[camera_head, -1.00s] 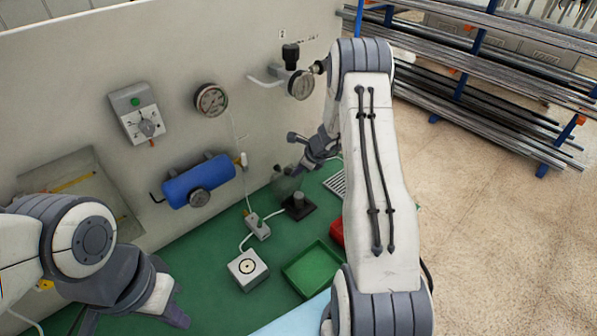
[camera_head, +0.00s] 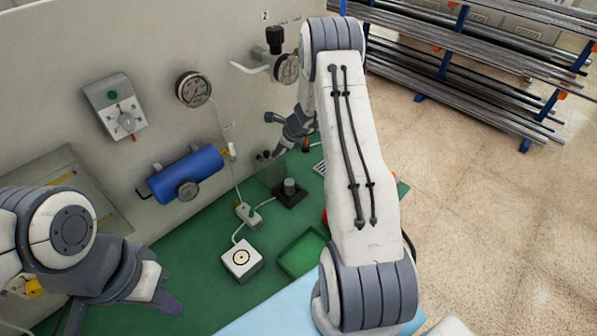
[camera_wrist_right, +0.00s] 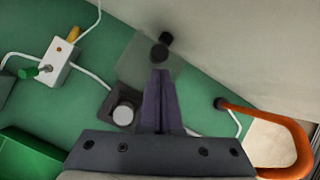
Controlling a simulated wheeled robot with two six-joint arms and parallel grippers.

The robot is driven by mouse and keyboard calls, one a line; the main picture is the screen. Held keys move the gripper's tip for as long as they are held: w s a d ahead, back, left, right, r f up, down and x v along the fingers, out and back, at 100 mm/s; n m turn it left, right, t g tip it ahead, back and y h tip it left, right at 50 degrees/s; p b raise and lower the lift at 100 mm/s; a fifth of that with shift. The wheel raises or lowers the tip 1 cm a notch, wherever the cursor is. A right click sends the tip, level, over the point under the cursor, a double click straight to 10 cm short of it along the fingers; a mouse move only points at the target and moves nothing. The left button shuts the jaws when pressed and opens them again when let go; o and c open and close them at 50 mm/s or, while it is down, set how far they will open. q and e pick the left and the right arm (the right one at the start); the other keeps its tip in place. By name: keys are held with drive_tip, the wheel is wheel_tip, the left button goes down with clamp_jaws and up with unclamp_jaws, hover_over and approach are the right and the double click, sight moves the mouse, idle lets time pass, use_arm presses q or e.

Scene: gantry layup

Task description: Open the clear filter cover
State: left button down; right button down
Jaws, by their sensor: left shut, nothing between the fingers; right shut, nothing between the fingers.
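The clear filter cover (camera_wrist_right: 136,62) shows in the right wrist view as a see-through panel with dark knobs. It is tilted up on the far side of the dark filter base (camera_wrist_right: 96,98), off the grey round filter (camera_wrist_right: 123,115). In the head view the cover (camera_head: 268,172) stands behind the base (camera_head: 290,198), toward the wall. My right gripper (camera_wrist_right: 160,75) is shut and empty, its tips at the cover's dark knob; I cannot tell whether they touch. It also shows in the head view (camera_head: 277,152). My left gripper (camera_head: 125,318) is shut and empty at the lower left, far from the cover.
A blue cylinder (camera_head: 185,172), gauges and a switch box (camera_head: 115,106) are on the wall. A white box (camera_head: 241,260) and a green tray (camera_head: 302,254) sit on the green bench. An orange handle (camera_wrist_right: 285,130) is right of my right gripper.

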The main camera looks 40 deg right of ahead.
drive_tip(key=b+v, duration=0.2)
drive_tip(key=v, duration=0.9)
drive_tip(key=s+a+r+n+g+y+b, duration=0.1)
drive_tip(key=s+a+r+n, duration=0.1)
drive_tip(key=s+a+n, duration=0.5)
drive_tip(key=a+r+n+g+b, duration=0.15)
drive_tip(key=a+n, duration=0.35)
drive_tip(key=a, duration=0.7)
drive_tip(key=s+a+r+n+g+y, duration=0.1)
drive_tip(key=s+a+n+g, duration=0.1)
drive_tip(key=s+a+n, duration=0.5)
drive_tip(key=s+a+n+g+h+b, duration=0.1)
drive_tip(key=s+a+n+h+b, duration=0.2)
drive_tip(key=s+n, duration=1.4)
drive_tip(key=s+a, duration=0.1)
drive_tip(key=a, duration=0.2)
drive_tip(key=shift+a, duration=0.25)
drive_tip(key=shift+f, duration=0.15)
